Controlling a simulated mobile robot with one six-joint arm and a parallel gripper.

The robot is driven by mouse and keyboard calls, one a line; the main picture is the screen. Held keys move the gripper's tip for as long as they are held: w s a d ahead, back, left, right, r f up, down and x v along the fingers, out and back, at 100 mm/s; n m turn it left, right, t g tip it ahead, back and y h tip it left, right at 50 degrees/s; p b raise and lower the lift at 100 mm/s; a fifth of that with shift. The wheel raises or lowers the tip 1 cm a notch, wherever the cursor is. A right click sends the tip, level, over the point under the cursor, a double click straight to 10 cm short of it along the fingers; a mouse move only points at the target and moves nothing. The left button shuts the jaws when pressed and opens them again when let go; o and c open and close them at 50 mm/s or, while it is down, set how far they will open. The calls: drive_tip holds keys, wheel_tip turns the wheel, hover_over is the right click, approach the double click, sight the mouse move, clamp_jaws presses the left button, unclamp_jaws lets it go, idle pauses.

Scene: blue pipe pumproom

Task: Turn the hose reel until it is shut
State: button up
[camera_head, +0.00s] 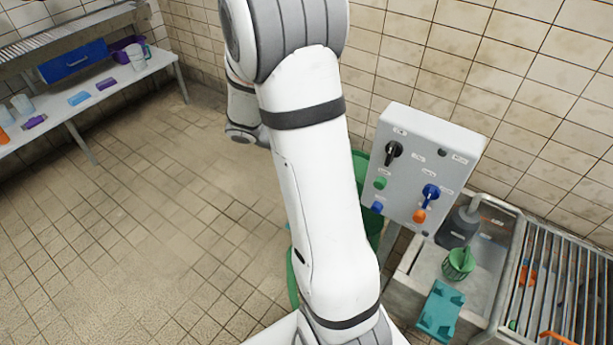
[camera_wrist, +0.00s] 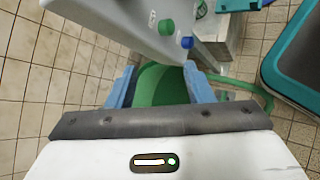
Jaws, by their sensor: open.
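The green hose reel (camera_wrist: 162,88) shows in the wrist view as a rounded green shape between my fingers. Its upper part is hidden behind a grey control box. My gripper (camera_wrist: 158,68) is open, with one blue finger on each side of the green shape. I cannot tell whether either finger touches it. In the head view only slivers of the green reel (camera_head: 374,222) show between my arm and the control box. My gripper is hidden there behind my arm.
The grey control box (camera_head: 418,165) with knobs and buttons stands close by; its lower edge (camera_wrist: 172,52) is just above my fingers. A basin (camera_head: 478,262) and a grated rack (camera_head: 560,290) stand at right. A table (camera_head: 110,92) stands far left. The tiled floor left is clear.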

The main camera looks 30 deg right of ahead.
drive_tip(key=w+d+f+n+t+h+b, duration=0.25)
drive_tip(key=w+f+n+t+b, duration=0.2)
drive_tip(key=f, duration=0.95)
drive_tip(key=w+d+f+n+t+h+b, duration=0.2)
drive_tip(key=w+d+f+n+t+b, duration=0.25)
drive_tip(key=f, duration=0.95)
drive_tip(key=w+d+f+n+t+h+b, duration=0.25)
drive_tip(key=w+f+n, duration=0.35)
drive_tip(key=f, duration=0.7)
drive_tip(key=shift+g, duration=0.25)
drive_tip(key=b+x, duration=0.1)
drive_tip(key=x, duration=0.2)
drive_tip(key=b+x, duration=0.1)
drive_tip(key=x, duration=0.2)
drive_tip(key=shift+w+d+f, duration=0.15)
drive_tip(key=shift+d+f, duration=0.05)
drive_tip(key=shift+d, duration=0.05)
drive_tip(key=shift+c, duration=0.4)
clamp_jaws()
